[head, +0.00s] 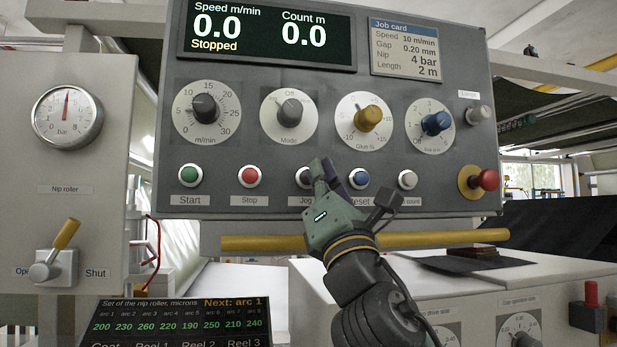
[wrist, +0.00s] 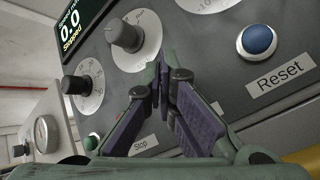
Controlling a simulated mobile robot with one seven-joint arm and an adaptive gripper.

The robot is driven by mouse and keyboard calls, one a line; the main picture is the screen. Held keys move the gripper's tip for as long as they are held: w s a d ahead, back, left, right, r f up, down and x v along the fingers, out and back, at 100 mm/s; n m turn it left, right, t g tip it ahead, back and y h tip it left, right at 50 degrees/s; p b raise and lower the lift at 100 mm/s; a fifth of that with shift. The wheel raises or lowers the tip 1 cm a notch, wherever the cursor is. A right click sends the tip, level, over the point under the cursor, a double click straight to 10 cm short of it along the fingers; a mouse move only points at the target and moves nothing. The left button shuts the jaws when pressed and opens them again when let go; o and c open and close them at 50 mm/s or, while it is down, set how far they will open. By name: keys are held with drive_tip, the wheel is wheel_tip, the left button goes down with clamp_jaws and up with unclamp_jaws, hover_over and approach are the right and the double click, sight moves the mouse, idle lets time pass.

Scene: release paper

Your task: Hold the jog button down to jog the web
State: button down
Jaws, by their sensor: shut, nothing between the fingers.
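In the wrist view the closed fingertips (wrist: 160,82) point at the panel, and the Jog button is hidden behind the fingers. The display (head: 265,35) reads speed 0.0, count 0.0 and "Stopped".
The red Stop button (head: 249,176) is left of Jog, and the blue Reset button (head: 358,178) is close on the right. A red emergency knob (head: 486,180) sticks out at far right. A yellow bar (head: 270,242) runs below the panel.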

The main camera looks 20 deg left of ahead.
drive_tip(key=shift+w+a, duration=0.1)
drive_tip(key=shift+w+a, duration=0.2)
drive_tip(key=shift+w, duration=0.05)
